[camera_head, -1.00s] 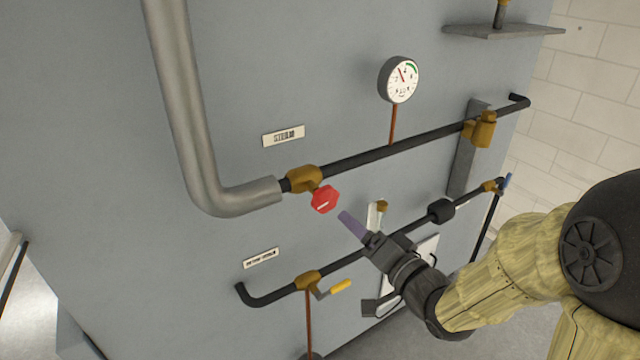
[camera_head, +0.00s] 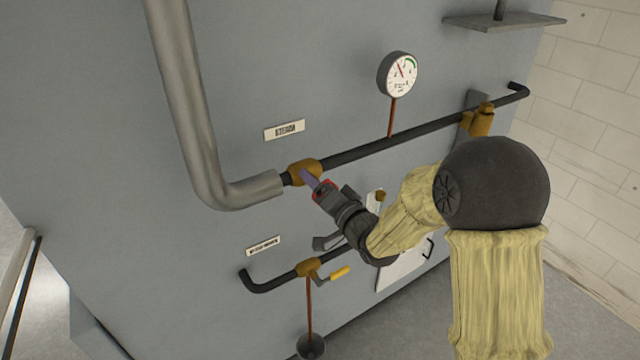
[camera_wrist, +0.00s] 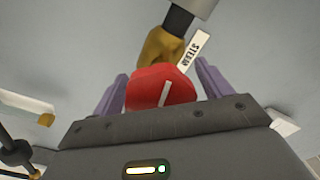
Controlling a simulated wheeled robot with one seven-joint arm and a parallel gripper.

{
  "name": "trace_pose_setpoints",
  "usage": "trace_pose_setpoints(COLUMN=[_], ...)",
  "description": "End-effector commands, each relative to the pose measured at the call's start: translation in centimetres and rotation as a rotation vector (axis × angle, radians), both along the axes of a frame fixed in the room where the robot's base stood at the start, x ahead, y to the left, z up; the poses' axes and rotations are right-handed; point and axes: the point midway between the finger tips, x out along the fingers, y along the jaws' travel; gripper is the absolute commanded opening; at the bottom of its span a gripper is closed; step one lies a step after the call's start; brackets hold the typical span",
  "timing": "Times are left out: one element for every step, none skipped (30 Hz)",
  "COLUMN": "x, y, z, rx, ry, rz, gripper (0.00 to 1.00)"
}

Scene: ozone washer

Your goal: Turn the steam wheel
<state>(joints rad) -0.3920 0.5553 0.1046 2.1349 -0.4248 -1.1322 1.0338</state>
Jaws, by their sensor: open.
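The red steam wheel (camera_wrist: 160,88) sits on a brass valve (camera_head: 304,170) below the STEAM label (camera_head: 284,129). In the head view my gripper (camera_head: 312,182) covers most of the wheel, and only a bit of red shows. In the wrist view the wheel is between the two purple fingers of my gripper (camera_wrist: 158,92), one on each side. The fingers are open, with a narrow gap visible at the right side of the wheel. Contact at the left side is hard to tell. A white mark runs across the wheel's face.
A thick grey pipe (camera_head: 190,110) bends into the valve from the left. A pressure gauge (camera_head: 399,74) stands above the black steam pipe (camera_head: 420,132). A lower pipe with a yellow-handled valve (camera_head: 340,272) runs below my gripper. The panel left of the grey pipe is bare.

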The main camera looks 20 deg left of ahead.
Motion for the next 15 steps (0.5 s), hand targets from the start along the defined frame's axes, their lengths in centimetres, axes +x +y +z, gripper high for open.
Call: trace_pose_setpoints(x=[0.04, 0.03, 0.02, 0.02, 0.02, 0.01, 0.01, 0.01, 0.0, 0.0, 0.0, 0.0, -0.01, 0.0, 0.0], y=[0.02, 0.01, 0.01, 0.0, 0.0, -0.01, -0.01, -0.01, -0.01, -0.01, -0.01, -0.01, -0.02, -0.03, -0.03], z=[-0.04, -0.05, -0.07, -0.07, -0.05, -0.05, -0.05, -0.05, -0.04, -0.04, -0.04, -0.04, -0.04, -0.05, -0.05], rx=[-0.001, -0.001, -0.001, -0.001, -0.001, -0.001, -0.001, 0.0, 0.0, 0.0, 0.0, -0.001, -0.001, -0.001, -0.001], ry=[0.001, 0.001, 0.001, 0.001, 0.001, 0.001, 0.001, 0.0, 0.0, 0.0, 0.0, 0.001, 0.001, 0.001, 0.001], rz=[-0.001, -0.001, -0.001, -0.001, -0.001, -0.001, -0.001, 0.0, 0.0, 0.0, 0.0, -0.001, -0.001, -0.001, -0.001], gripper=[0.77, 0.77, 0.77, 0.77, 0.77, 0.77, 0.74, 0.68, 0.6, 0.54, 0.48, 0.4, 0.34, 0.33, 0.33])
